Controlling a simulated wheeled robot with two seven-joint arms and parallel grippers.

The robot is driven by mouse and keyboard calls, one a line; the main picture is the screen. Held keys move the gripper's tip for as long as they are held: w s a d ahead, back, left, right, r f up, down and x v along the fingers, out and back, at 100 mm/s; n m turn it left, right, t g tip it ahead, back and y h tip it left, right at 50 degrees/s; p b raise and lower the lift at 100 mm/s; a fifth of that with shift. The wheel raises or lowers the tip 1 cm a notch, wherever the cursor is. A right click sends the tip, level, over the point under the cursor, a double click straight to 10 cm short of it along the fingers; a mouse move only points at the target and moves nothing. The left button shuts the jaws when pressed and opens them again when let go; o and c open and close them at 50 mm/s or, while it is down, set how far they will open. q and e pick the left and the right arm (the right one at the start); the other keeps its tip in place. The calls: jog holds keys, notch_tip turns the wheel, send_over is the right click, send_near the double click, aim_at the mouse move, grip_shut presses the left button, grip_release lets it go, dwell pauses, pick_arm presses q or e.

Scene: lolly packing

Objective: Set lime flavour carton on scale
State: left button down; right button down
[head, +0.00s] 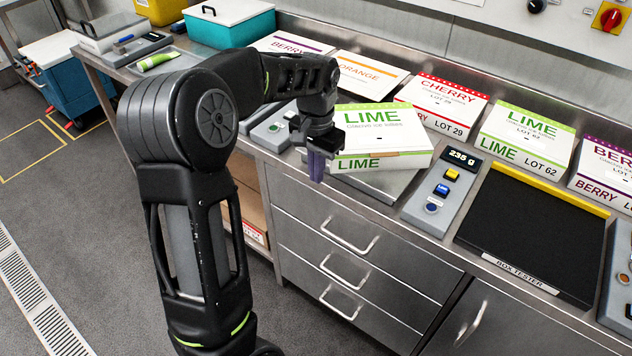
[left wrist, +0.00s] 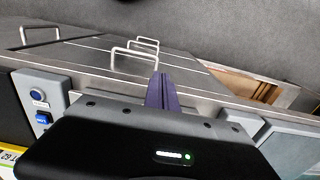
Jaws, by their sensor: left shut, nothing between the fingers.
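A white lime carton (head: 385,133) with green lettering and a green edge lies flat on the metal plate of the scale (head: 385,187). The scale's display (head: 463,156) reads 235 g. My left gripper (head: 316,168) is shut and empty at the carton's left front corner; from this angle I cannot tell whether it touches. Its purple fingers also show in the left wrist view (left wrist: 161,92), pressed together over the bench front. A second lime carton (head: 522,134), marked lot 62, stands in the back row. My right gripper is not in view.
Cherry (head: 442,102), orange (head: 368,74) and berry (head: 607,170) cartons line the back of the bench. A black box tester (head: 534,235) with a yellow bar lies right of the scale. Drawers with handles (head: 348,237) are below. A teal box (head: 228,28) stands at the far left.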

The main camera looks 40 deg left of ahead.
pick_arm(q)
notch_tip(320, 180, up, 6)
jog(key=shift+r, duration=0.2)
